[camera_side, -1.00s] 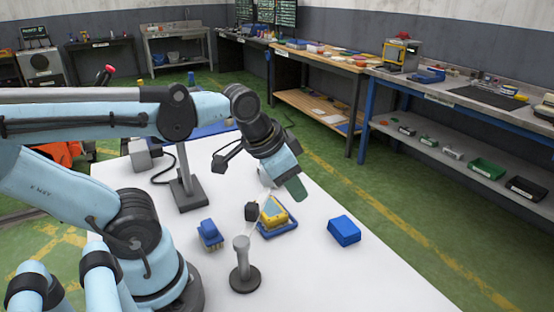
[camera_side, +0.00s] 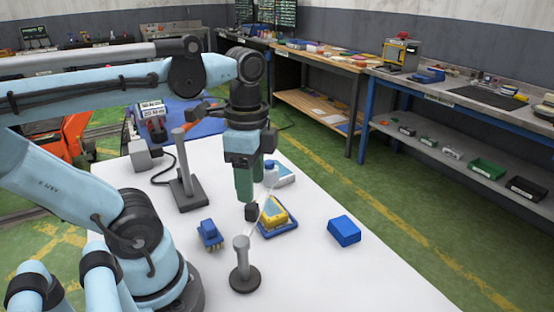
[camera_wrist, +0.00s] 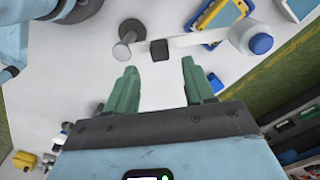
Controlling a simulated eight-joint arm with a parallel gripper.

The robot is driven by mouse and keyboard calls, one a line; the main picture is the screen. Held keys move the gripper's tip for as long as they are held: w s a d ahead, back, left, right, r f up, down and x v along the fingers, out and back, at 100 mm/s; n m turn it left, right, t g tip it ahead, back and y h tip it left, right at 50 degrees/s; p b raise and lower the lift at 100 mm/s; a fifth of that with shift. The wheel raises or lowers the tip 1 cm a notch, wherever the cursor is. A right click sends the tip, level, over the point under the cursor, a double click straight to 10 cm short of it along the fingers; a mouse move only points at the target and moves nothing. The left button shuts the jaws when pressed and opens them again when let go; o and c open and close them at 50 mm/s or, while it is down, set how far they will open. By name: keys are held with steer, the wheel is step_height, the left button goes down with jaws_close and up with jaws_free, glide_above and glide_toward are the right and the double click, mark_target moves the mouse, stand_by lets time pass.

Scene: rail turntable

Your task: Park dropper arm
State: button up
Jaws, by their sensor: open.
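The dropper arm is a pale bar (camera_wrist: 200,40) in the wrist view, running from a white pivot with a blue cap (camera_wrist: 260,43) to a black end block (camera_wrist: 159,49). In the side view the black block (camera_side: 252,211) hangs just below my fingertips, and the blue cap (camera_side: 269,164) is behind my gripper. My gripper (camera_side: 249,195) points down, open and empty. In the wrist view its green fingers (camera_wrist: 160,72) stand apart, with the block just beyond their tips. A grey post on a round base (camera_side: 241,268) stands in front; it also shows left of the block (camera_wrist: 128,34).
A yellow piece on a blue tray (camera_side: 274,213) lies right of the block. A blue box (camera_side: 344,230) is farther right and a blue brush-like piece (camera_side: 209,235) left. A dark stand (camera_side: 188,188) rises behind left. The right front of the white table is clear.

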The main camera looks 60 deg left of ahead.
mark_target(258, 204)
steer(key=shift+f, duration=3)
jaws_close()
